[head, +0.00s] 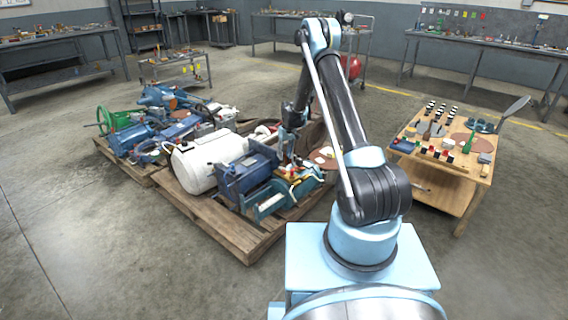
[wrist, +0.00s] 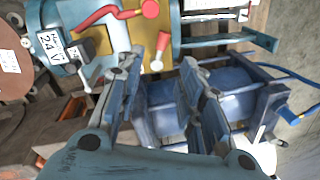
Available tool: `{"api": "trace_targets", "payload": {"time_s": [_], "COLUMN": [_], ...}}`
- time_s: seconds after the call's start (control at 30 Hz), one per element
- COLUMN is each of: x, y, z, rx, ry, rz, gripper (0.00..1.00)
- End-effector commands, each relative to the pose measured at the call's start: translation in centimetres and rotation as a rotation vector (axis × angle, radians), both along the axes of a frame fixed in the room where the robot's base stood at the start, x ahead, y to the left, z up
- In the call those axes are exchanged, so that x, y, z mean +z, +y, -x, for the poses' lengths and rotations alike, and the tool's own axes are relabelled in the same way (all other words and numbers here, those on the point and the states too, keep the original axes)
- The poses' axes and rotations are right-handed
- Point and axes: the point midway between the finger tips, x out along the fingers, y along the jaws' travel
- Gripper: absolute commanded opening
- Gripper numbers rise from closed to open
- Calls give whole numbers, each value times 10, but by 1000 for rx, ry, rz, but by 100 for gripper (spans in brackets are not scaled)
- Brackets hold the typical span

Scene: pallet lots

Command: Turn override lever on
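In the wrist view a red lever (wrist: 95,18) with a rounded red end (wrist: 150,8) sits on a blue and yellow machine part at the top. A small grey lever (wrist: 84,76) stands beside a label reading 24 V (wrist: 50,43). I cannot tell which of these is the override lever. In the head view my gripper (head: 290,150) is over the machine parts on the near pallet.
The wooden pallet (head: 228,240) carries a white tank (head: 197,163), a blue motor-like unit (head: 247,172) and other crowded parts. A wooden cart (head: 456,195) with small items stands at the right. Workbenches line the walls. The concrete floor at the left is clear.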

Motion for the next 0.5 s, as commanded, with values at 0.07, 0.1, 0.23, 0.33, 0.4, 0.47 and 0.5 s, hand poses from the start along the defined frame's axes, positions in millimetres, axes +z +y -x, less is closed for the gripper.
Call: {"api": "trace_targets", "payload": {"time_s": [0.07, 0.1, 0.23, 0.33, 0.4, 0.47, 0.5], "x": [11, 15, 25, 28, 29, 29, 29], "y": [-1, -2, -3, -3, -3, -3, -3], "z": [-1, -1, -2, -2, -2, -2, -2], "rx": [0, -1, -1, -1, 0, 0, 0], "ry": [0, 0, 0, 0, 0, 0, 0], "rz": [0, 0, 0, 0, 0, 0, 0], "gripper": [35, 35, 35, 35, 35, 35, 35]}}
